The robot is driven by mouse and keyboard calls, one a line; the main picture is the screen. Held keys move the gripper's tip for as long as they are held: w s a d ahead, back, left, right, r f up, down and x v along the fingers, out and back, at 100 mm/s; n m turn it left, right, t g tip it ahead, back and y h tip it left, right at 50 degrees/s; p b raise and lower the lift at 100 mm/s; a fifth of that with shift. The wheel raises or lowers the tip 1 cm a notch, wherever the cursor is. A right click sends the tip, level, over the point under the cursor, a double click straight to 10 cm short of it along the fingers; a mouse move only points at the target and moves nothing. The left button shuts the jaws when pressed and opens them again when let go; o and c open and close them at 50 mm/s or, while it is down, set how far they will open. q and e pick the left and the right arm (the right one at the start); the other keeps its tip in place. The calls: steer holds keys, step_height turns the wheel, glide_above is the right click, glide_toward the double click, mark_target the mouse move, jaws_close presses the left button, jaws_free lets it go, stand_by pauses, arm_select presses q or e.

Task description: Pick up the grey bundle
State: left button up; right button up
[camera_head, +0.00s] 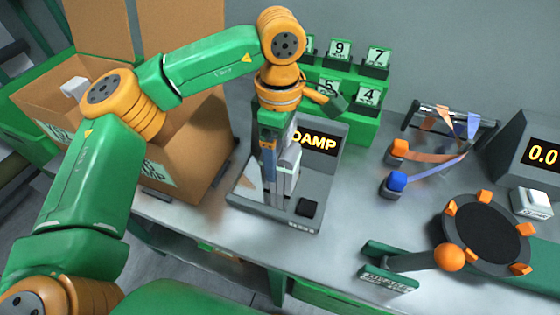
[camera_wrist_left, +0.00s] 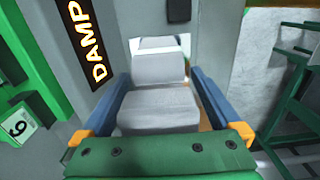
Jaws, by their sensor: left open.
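The grey bundle (camera_head: 288,165) is a pale grey block standing in the grey tray of the station with the lit "DAMP" sign (camera_head: 315,140), partly hidden by my left gripper in the head view. My left gripper (camera_head: 268,170) points down at it. In the left wrist view the bundle (camera_wrist_left: 158,98) lies between the two blue fingers of my open left gripper (camera_wrist_left: 160,100), one finger on each side. I cannot tell whether either finger touches it. My right gripper is not in view.
Green numbered racks (camera_head: 365,95) stand behind the station. An open cardboard box (camera_head: 190,150) is at the left. Orange and blue straps (camera_head: 445,155) hang from a bar at the right. A round black plate (camera_head: 485,235) with orange clips is at the front right.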

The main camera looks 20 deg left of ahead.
arm_select(q)
jaws_close()
stand_by(0.3)
